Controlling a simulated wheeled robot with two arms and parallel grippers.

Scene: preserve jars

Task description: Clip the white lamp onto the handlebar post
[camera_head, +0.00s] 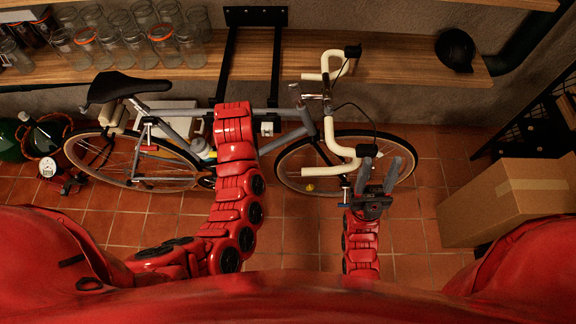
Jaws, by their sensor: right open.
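A bicycle with a grey frame (290,133) is at the wall, its cream drop handlebar (345,169) at the right end. The handlebar post (328,106) rises above the front wheel. A small white block (267,128) shows by the frame tube beneath a black bracket arm; I cannot tell if it is the white lamp. My right gripper (379,178) is open, fingers pointing up, over the front wheel beside the lower handlebar grip. It looks empty. My left arm rises in front of the frame; its gripper cannot be made out.
A wooden shelf (400,72) runs along the wall above the bicycle, with several glass jars (135,45) at left and a black helmet (455,49) at right. A cardboard box (500,200) stands at right. Green bottles (45,138) stand at far left. Tiled floor (300,235) is open between my arms.

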